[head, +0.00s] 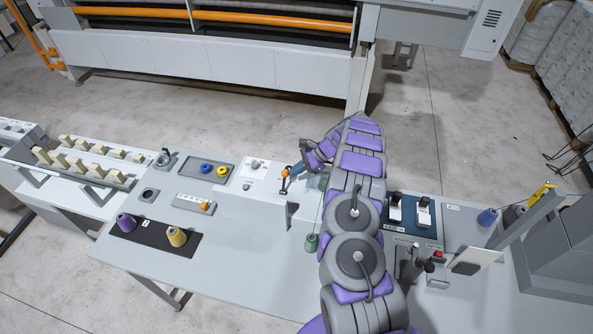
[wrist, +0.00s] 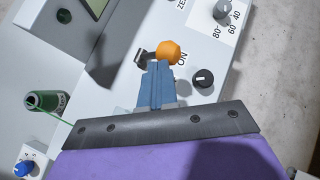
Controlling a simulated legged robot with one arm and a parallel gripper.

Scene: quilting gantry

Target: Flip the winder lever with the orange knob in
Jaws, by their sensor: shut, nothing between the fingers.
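The winder lever's orange knob (wrist: 168,52) shows at the top middle of the wrist view, with a dark bracket beside it and the label "ON" to its right. In the head view the orange knob (head: 285,172) stands on the light panel at the table's middle. My gripper (wrist: 160,68) is shut and empty, its blue fingertips right at the knob's lower edge. Whether they touch it I cannot tell. In the head view my gripper (head: 292,174) is beside the knob, on its right. My arm hides part of the table there.
A black dial (wrist: 204,78) sits right of the fingers, and another dial (wrist: 222,10) is above it. A tray (head: 222,176) with blue and yellow bobbins, a mat (head: 130,236) with cones, and a switch panel (head: 388,222) surround the work area.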

